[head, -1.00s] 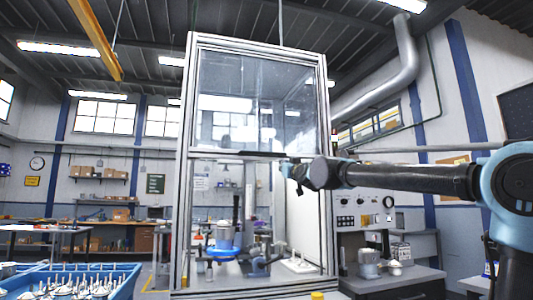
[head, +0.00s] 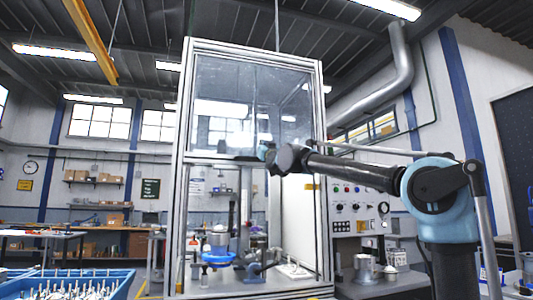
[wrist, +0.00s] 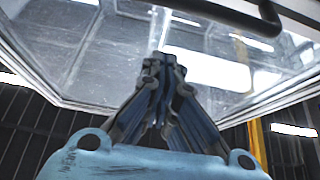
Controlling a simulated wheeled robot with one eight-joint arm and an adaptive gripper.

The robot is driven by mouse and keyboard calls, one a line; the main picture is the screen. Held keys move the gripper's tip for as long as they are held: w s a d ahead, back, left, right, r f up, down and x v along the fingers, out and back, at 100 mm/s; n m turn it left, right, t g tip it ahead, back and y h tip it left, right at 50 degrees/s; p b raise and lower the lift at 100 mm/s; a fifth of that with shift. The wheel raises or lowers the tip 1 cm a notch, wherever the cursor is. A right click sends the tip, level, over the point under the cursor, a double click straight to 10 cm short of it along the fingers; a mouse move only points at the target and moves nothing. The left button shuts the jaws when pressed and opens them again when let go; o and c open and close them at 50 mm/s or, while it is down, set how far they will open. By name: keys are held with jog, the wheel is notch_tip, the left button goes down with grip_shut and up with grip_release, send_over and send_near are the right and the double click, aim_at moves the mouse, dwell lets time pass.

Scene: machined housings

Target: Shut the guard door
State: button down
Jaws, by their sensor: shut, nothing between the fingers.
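The guard door (head: 225,100) is a clear framed pane in the upper front of the tall aluminium enclosure (head: 180,200). It is raised, and the opening below it is uncovered. My gripper (head: 265,152) is shut and empty, by the door's lower edge at right of centre. In the wrist view the shut fingers (wrist: 163,65) point toward the pane (wrist: 90,50). A dark bar (wrist: 215,10), probably the door handle, crosses the top of that view, apart from the fingers. I cannot tell whether the fingers touch the door.
Inside the enclosure stand a blue round part (head: 218,256) and other fixtures. A control panel (head: 355,205) stands to the right above a grey bench. A blue crate (head: 120,280) of metal parts is at lower left.

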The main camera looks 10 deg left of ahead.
jog(key=shift+w+a+f, duration=0.35)
jog(key=shift+w+f, duration=0.25)
jog(key=shift+f, duration=0.1)
jog(key=shift+w+a+f, duration=0.35)
jog(key=shift+w+f, duration=0.25)
jog(key=shift+f, duration=0.1)
jog(key=shift+f, duration=0.1)
